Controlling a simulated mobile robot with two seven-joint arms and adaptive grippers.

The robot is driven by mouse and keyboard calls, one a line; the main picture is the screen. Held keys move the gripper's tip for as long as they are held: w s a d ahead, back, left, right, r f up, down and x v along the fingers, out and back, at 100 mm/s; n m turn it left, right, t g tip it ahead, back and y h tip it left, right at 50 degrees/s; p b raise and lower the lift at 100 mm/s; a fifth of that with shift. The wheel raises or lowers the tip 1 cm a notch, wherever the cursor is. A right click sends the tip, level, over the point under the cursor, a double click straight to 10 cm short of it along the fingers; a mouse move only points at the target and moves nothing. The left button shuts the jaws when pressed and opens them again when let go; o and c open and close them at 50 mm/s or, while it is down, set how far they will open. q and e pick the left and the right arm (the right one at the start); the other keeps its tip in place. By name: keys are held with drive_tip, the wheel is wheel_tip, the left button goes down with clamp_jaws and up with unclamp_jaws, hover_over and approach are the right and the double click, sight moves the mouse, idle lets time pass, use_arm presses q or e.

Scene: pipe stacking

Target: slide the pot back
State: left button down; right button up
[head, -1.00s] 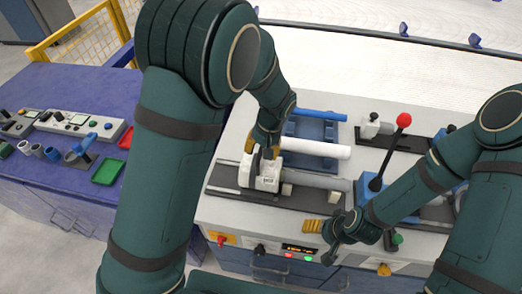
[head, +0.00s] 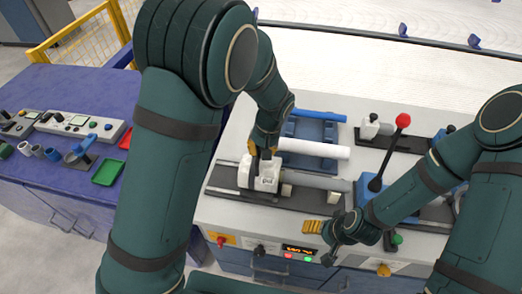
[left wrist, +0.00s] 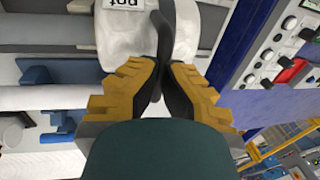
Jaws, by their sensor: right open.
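The white pot (head: 246,176) sits on the dark rail at the left end of the bench, beside a grey pipe (head: 318,180). In the left wrist view the pot (left wrist: 120,35) shows a label reading "pot" and a dark upright piece between its two pale sides. My left gripper (head: 263,158) reaches down to the pot from above. In the left wrist view its yellow fingers (left wrist: 163,72) converge with tips nearly together at the dark piece; they appear shut on it, though the contact is partly hidden. My right gripper (head: 315,243) is open and empty at the bench's front edge.
A white pipe (head: 315,148) and a blue pipe (head: 319,116) lie behind the rail on blue supports. A red-knobbed lever (head: 403,121) stands to the right. A blue side table (head: 60,90) with a green tray (head: 107,172) is at the left.

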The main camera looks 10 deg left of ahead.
drive_tip(key=shift+a, duration=0.15)
drive_tip(key=shift+d, duration=0.25)
use_arm(q)
drive_tip(key=a, duration=1)
drive_tip(key=shift+s+a+f, duration=0.2)
drive_tip(key=shift+a, duration=0.05)
drive_tip(key=c, duration=1)
unclamp_jaws()
use_arm(e)
drive_tip(key=shift+a, duration=0.15)
use_arm(q)
drive_tip(key=shift+w, duration=0.15)
drive_tip(key=shift+r, duration=0.1)
